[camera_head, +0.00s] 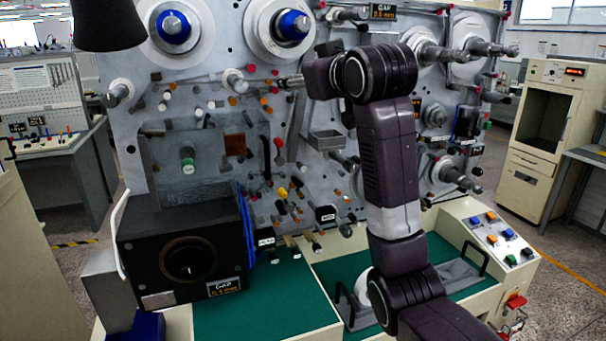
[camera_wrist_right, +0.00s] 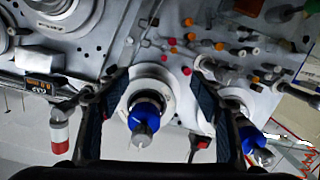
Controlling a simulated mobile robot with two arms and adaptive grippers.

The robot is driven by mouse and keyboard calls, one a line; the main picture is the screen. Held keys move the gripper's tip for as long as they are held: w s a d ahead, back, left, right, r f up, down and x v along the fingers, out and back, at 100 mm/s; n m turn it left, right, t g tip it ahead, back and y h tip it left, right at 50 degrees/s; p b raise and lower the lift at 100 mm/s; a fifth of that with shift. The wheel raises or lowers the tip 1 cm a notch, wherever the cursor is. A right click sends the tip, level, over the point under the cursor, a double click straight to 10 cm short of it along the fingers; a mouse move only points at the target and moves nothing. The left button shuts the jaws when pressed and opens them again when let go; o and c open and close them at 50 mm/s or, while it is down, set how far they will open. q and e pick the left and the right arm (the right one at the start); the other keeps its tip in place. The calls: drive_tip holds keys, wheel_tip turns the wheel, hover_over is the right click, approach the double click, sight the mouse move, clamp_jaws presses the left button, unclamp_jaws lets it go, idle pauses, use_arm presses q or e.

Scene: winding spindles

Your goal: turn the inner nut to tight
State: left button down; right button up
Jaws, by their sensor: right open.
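Two spindles with blue nuts stick out from the upper part of the grey machine panel. The wrist view shows one blue nut (camera_wrist_right: 146,108) with a metal shaft end between the fingers of my right gripper (camera_wrist_right: 160,88). The fingers are spread wide, with a visible gap on each side of this nut. The second blue nut (camera_wrist_right: 250,137) lies beyond the right-hand finger. In the head view my right arm hides most of its gripper. My left gripper is out of view.
A black box (camera_head: 195,262) with a round opening stands on the green bench top (camera_head: 255,300) below the panel. Many small coloured knobs, rollers and rods project from the panel around the spindles. A button console (camera_head: 495,235) is at the right.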

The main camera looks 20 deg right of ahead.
wheel_tip(320, 180, down, 21)
drive_tip(key=g, duration=0.2)
drive_tip(key=shift+s+a+r+g, duration=0.15)
drive_tip(key=shift+s+a+g, duration=0.2)
drive_tip(key=shift+s+g, duration=0.05)
drive_tip(key=shift+r, duration=0.1)
